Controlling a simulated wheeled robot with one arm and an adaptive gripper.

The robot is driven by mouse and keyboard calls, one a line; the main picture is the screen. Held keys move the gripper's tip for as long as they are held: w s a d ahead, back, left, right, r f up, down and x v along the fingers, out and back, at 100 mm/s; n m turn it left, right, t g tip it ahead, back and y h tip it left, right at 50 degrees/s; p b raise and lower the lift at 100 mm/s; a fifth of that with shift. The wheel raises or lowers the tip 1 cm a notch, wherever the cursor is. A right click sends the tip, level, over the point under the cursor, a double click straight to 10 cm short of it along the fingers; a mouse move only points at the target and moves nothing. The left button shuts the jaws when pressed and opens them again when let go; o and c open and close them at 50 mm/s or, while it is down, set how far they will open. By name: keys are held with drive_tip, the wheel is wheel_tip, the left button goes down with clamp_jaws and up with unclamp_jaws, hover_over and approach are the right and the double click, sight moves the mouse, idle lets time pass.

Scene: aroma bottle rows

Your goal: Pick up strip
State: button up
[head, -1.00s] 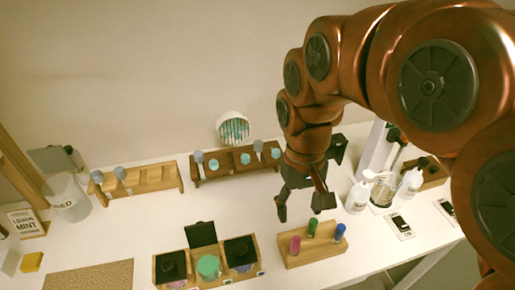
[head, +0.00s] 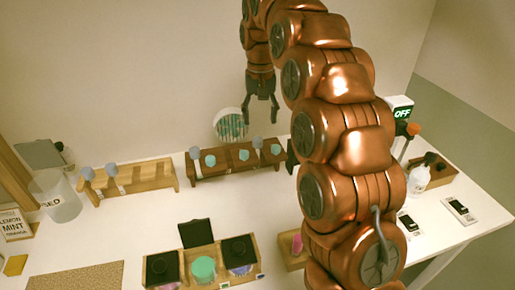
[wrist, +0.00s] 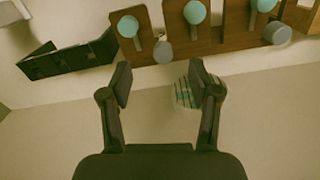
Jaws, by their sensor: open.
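Striped white and teal strips show in a round white holder (head: 230,125) behind the dark wooden rack, against the wall. In the wrist view the holder (wrist: 184,95) appears between my fingers, nearer the right finger, partly covered by it. My gripper (head: 261,120) points down, up near the wall, just right of the holder in the head view. Its two fingers are apart, with nothing between them touching (wrist: 160,78). Single strips are too small to tell apart.
The dark wooden rack (head: 222,170) holds teal- and grey-topped bottles. A lighter rack (head: 150,177) stands left. A box of jars (head: 215,272) stands in front. A dark folded object (wrist: 70,60) lies beside the rack in the wrist view. My arm covers much of the right side.

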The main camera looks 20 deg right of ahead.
sight(257, 138)
drive_tip(key=w, duration=0.1)
drive_tip(key=w+f, duration=0.1)
drive_tip(key=w, duration=0.1)
drive_tip(key=shift+d+f, duration=0.15)
drive_tip(key=shift+f, duration=1.2)
drive_tip(key=shift+s+f+p, duration=0.2)
drive_tip(key=shift+f+p, duration=0.9)
drive_tip(key=shift+f, duration=1.55)
drive_tip(key=shift+c, duration=0.3)
drive_tip(key=c, duration=0.9)
drive_tip(key=shift+c, duration=0.2)
drive_tip(key=shift+r, duration=0.1)
